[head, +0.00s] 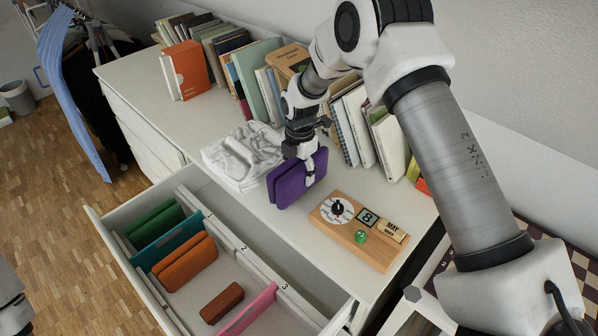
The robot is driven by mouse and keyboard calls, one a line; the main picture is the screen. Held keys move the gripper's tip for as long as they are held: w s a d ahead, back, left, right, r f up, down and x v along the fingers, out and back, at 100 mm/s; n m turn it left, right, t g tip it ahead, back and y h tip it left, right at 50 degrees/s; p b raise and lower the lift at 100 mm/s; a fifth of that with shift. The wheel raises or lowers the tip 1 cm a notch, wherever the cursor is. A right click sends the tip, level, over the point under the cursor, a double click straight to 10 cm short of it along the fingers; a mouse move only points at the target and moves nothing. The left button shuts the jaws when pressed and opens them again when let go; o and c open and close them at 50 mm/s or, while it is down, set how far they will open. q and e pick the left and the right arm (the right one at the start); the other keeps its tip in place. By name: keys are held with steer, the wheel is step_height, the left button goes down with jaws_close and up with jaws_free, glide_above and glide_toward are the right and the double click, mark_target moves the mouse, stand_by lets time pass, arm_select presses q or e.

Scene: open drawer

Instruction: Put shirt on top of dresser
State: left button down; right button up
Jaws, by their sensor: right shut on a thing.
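The dresser (132,80) is white, and its top drawer (113,222) is pulled open. My right gripper (309,168) is shut on a folded purple shirt (288,188), held upright at the front part of the dresser top. I cannot tell whether its lower edge touches the surface. A folded white cloth (240,157) lies just left of it. In the drawer stand a green folded shirt (156,225), a teal one (168,240), an orange one (186,262), a small brown one (222,303) and a pink one (249,312). My left gripper is out of view.
A wooden calendar block (355,232) with a dial and a green ball lies right of the purple shirt. Books (187,70) line the back along the wall, more (374,125) behind my right arm. Clothes (68,75) hang at far left.

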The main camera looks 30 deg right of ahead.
steer(key=shift+f, duration=0.5)
steer(key=shift+s+r, duration=0.1)
steer(key=o, duration=1.3)
steer(key=shift+f, duration=0.2)
steer(key=shift+c, duration=0.2)
step_height(320, 180, up, 12)
steer(key=shift+r+b, duration=0.2)
steer(key=shift+b, duration=0.5)
